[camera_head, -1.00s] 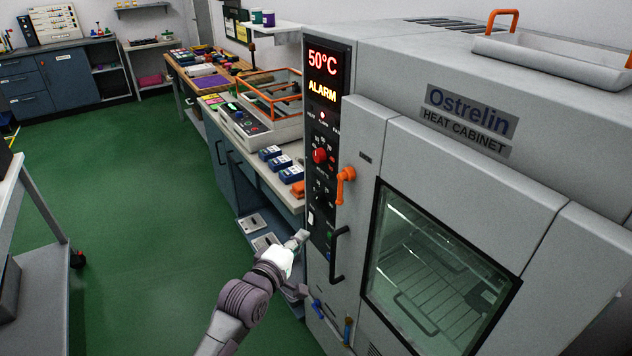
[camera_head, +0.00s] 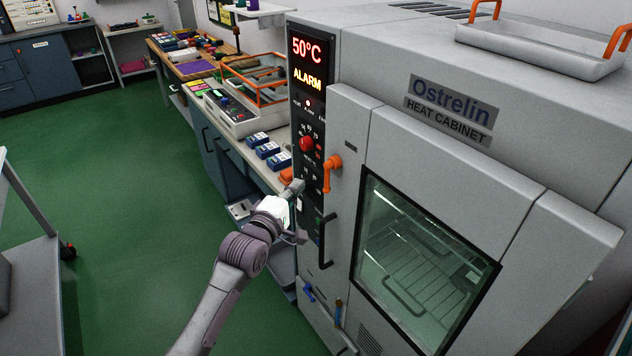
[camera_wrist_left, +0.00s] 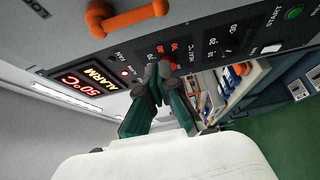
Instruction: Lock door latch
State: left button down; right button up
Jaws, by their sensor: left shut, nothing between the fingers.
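The orange door latch (camera_head: 333,172) is on the front of the grey heat cabinet, left of the glass door window and above the black door handle (camera_head: 325,238). In the left wrist view the orange latch (camera_wrist_left: 128,20) lies at the top, apart from the fingers. My left gripper (camera_head: 297,187) is shut and empty in front of the control panel, left of and slightly below the latch. In the left wrist view its fingertips (camera_wrist_left: 163,72) are together near the red knob. The cabinet door (camera_head: 430,200) looks closed. My right gripper is not in view.
The control panel (camera_head: 308,110) reads 50°C and ALARM, with a red knob (camera_head: 306,144). A bench (camera_head: 268,178) with blue boxes stands left of the cabinet. A tray with orange handles (camera_head: 540,52) sits on top. Green floor is open at left.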

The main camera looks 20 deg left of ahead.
pick_arm(q)
jog(key=w+d+p, duration=0.1)
jog(key=d, duration=0.1)
jog(key=w+d+p, duration=0.1)
jog(key=d, duration=0.1)
jog(key=shift+w+d+p, duration=0.1)
jog(key=shift+w+p, duration=0.25)
jog(key=shift+w, duration=0.1)
